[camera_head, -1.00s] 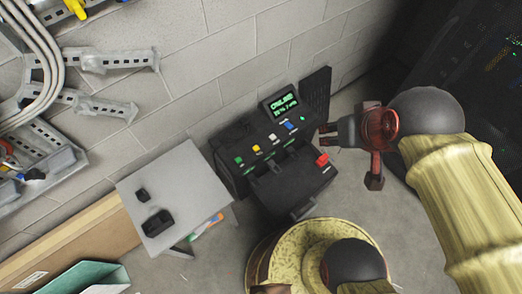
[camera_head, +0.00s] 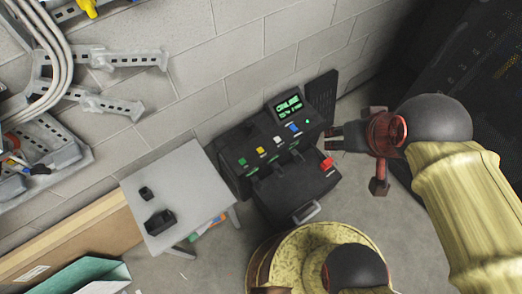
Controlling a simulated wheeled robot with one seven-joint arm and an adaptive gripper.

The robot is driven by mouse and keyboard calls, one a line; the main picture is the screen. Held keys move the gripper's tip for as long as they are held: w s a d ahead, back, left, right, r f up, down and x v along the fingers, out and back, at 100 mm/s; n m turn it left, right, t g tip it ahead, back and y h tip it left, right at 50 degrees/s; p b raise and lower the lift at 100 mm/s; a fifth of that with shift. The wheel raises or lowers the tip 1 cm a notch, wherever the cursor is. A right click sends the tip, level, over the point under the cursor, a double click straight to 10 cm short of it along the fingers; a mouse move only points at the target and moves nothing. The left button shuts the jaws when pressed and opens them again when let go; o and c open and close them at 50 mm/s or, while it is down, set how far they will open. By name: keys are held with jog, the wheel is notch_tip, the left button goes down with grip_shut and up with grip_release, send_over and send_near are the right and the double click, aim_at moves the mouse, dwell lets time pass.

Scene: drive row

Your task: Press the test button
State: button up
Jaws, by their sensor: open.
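A black drive unit (camera_head: 300,196) stands on the floor against the block wall. Its top panel carries a row of small coloured buttons: green (camera_head: 242,161), yellow (camera_head: 260,150), white (camera_head: 277,140) and blue (camera_head: 293,127). A lit display with green text (camera_head: 289,106) sits behind them. A red part (camera_head: 327,163) is at the front right. The labels are too small to tell which one is the test button. My gripper (camera_head: 333,137) is open and empty at the right end of the unit, with its fingers pointing left towards the panel. I cannot tell whether they touch it.
A grey table (camera_head: 205,205) with two small black items stands left of the unit. Cables and metal rails (camera_head: 105,57) are on the wall at upper left. A dark rack (camera_head: 470,70) is at the right. A teal bin (camera_head: 80,277) lies at lower left.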

jog(key=c, duration=0.3)
grip_shut()
dwell(1.6)
